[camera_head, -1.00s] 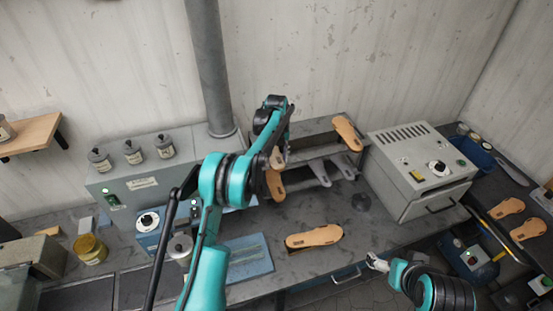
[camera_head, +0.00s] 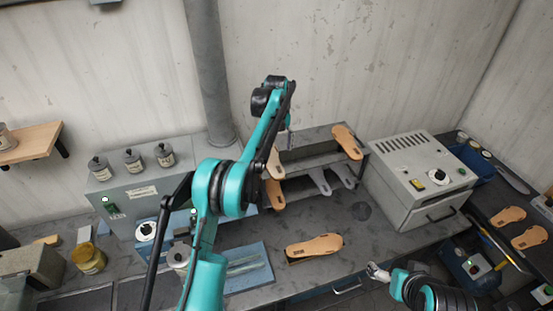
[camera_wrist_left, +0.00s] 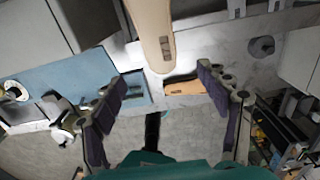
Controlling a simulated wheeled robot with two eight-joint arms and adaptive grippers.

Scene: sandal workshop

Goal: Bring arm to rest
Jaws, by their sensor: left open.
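My left arm rises from the bottom in the head view, its wrist raised in front of the shelf rack. Its gripper is mostly hidden behind the forearm there. In the left wrist view my left gripper (camera_wrist_left: 163,77) has its two dark pads wide apart, with nothing held between them. A tan sole (camera_wrist_left: 150,30) shows beyond the pads, apparently on the rack. My right gripper (camera_head: 378,272) is low at the right of the head view, at the bench's front edge. It is too small to tell if it is open.
The rack (camera_head: 312,137) bears tan soles (camera_head: 347,142) and grey ones (camera_head: 319,181). A tan sole (camera_head: 314,247) lies on the bench near a blue mat (camera_head: 255,277). A grey oven (camera_head: 420,180) stands right, a grey machine with jars (camera_head: 133,160) left. Open air surrounds the raised wrist.

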